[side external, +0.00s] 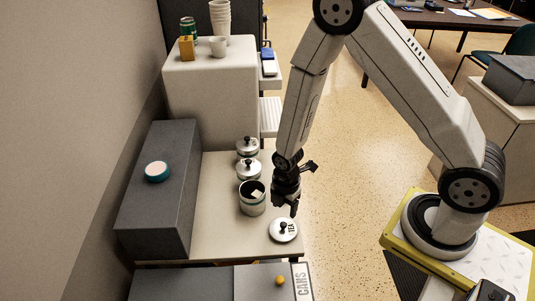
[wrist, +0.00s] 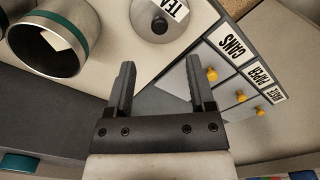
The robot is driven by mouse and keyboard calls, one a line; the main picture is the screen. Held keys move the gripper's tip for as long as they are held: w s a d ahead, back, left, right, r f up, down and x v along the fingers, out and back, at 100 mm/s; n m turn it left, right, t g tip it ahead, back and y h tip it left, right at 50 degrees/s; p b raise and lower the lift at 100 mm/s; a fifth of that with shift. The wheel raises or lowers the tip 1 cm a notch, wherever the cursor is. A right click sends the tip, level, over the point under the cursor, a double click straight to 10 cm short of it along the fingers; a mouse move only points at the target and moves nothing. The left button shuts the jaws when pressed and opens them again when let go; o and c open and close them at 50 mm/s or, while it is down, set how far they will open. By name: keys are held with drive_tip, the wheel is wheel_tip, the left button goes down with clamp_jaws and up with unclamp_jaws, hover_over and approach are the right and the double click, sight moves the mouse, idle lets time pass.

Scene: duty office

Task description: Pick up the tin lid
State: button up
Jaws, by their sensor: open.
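The tin lid (side external: 284,230) is a round silver disc with a black knob and a white TEA label. It lies flat on the pale counter near its front right corner. In the wrist view the lid (wrist: 144,18) is at the top middle, partly cut off by the frame. My gripper (side external: 285,207) points down just above and behind the lid, apart from it. In the wrist view its two fingers (wrist: 158,68) are spread with nothing between them. An open tin (side external: 252,203), lidless with a pale piece inside, stands left of the gripper.
Two lidded tins (side external: 249,171) (side external: 247,147) stand behind the open one. A long grey box (side external: 155,210) with a teal-edged round item (side external: 157,172) borders the counter's left. A grey unit labelled CANS (side external: 303,282), with a yellow knob (side external: 280,280), adjoins the front.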

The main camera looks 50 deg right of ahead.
sight(283, 223)
drive_tip(key=shift+f, duration=1.25)
drive_tip(key=shift+f, duration=0.1)
drive_tip(key=shift+d+f, duration=0.1)
drive_tip(key=shift+f, duration=2.4)
clamp_jaws()
